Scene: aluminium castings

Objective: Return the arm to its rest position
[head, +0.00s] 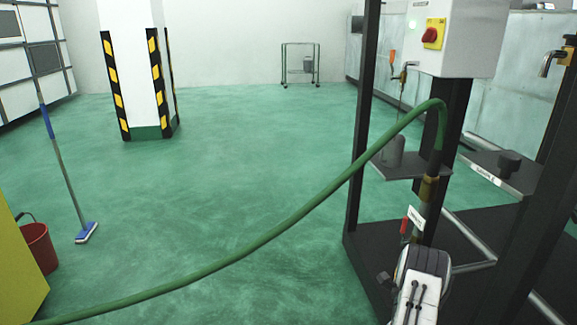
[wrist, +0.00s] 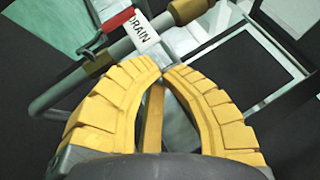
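My gripper (wrist: 163,68) shows in the wrist view as two yellow ribbed fingers that curve inward, with their tips almost touching. I see nothing held between the tips. An ochre bar shows in the gap lower down; I cannot tell what it belongs to. Beyond the fingertips are a red valve lever (wrist: 113,20) and a white DRAIN tag (wrist: 143,32), apart from the fingers as far as I can see. In the head view my white and black arm (head: 420,285) is at the lower right, below the DRAIN tag (head: 416,218). My fingers cannot be made out there.
A green hose (head: 290,222) arches from the black-framed stand (head: 355,150) across to the lower left. A control box (head: 460,38) with a red knob sits above. A red bucket (head: 40,248), mop (head: 86,232) and striped column (head: 132,80) stand left. The middle floor is clear.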

